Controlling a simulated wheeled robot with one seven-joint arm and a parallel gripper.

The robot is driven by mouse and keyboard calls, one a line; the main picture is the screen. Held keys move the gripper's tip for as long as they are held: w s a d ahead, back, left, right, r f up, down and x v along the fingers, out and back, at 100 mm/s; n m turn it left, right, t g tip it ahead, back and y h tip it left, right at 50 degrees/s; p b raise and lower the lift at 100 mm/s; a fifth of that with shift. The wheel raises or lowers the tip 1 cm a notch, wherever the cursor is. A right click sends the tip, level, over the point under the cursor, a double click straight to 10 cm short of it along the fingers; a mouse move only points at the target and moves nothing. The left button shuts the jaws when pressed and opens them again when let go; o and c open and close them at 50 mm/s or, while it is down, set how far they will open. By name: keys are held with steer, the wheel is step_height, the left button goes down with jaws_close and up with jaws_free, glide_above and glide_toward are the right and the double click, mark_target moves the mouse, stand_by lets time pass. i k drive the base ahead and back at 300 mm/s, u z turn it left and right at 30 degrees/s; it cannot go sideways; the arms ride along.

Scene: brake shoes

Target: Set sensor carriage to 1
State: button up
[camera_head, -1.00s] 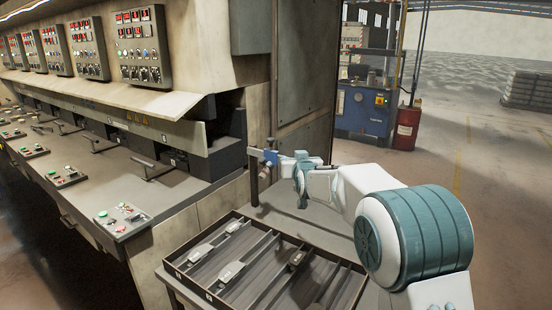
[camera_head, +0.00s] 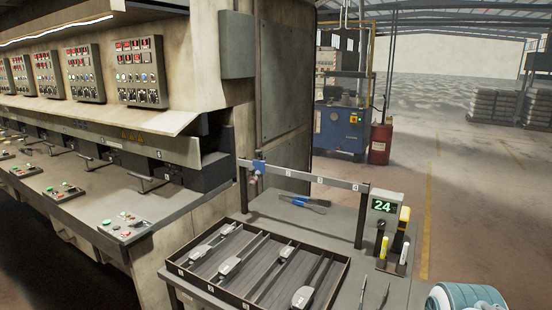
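The sensor carriage (camera_head: 261,168), a small blue block with a reddish-grey part hanging below it, sits near the left end of the grey rail (camera_head: 310,178). The rail runs across between dark posts above the table and bears several small number labels to the right of the carriage; the figures are too small to read surely. Any label behind the carriage is hidden. My gripper is out of view; only a teal and white part of my arm shows at the bottom right corner, well away from the carriage.
A tray (camera_head: 213,289) with dividers holds several grey brake shoes (camera_head: 229,266) in front of the rail. A blue-handled tool (camera_head: 304,203) lies behind it. A display (camera_head: 383,206) reads 24, beside yellow and white markers (camera_head: 403,250). A press line stands at left.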

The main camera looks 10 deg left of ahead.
mark_target(260, 164)
steer(key=k, duration=1.2)
steer(key=u, duration=0.6)
steer(key=i, duration=0.5)
steer(key=u, duration=0.95)
steer(key=i, duration=0.9)
steer(key=z, duration=0.55)
steer(key=i, duration=1)
steer(key=z, duration=0.85)
